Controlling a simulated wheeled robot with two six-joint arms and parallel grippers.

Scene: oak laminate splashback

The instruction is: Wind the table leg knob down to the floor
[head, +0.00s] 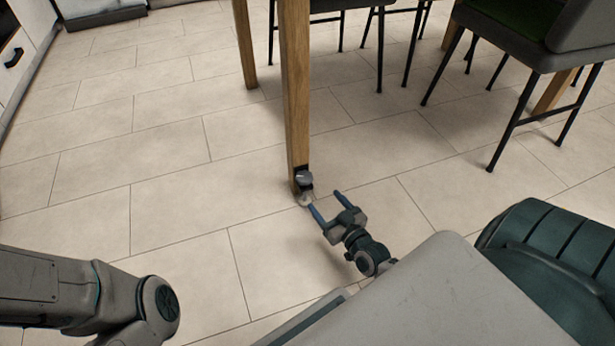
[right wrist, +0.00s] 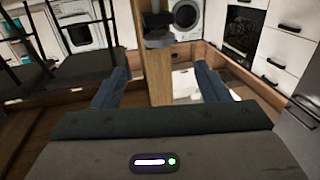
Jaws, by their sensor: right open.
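The wooden table leg (head: 295,90) stands upright on the tiled floor. Near its lower end is a dark fitting with a grey knob (head: 301,178), and a pale round foot (head: 304,199) shows below. My right gripper (head: 325,201) is open, low over the floor just right of the knob, its fingers pointing toward the leg. I cannot tell whether any finger touches. My left gripper is out of view.
Chairs with thin black legs (head: 505,130) stand at the upper right, and another table leg (head: 245,45) is behind. White cabinets (head: 18,60) are at the far left. The tiled floor (head: 120,215) left of the leg is clear.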

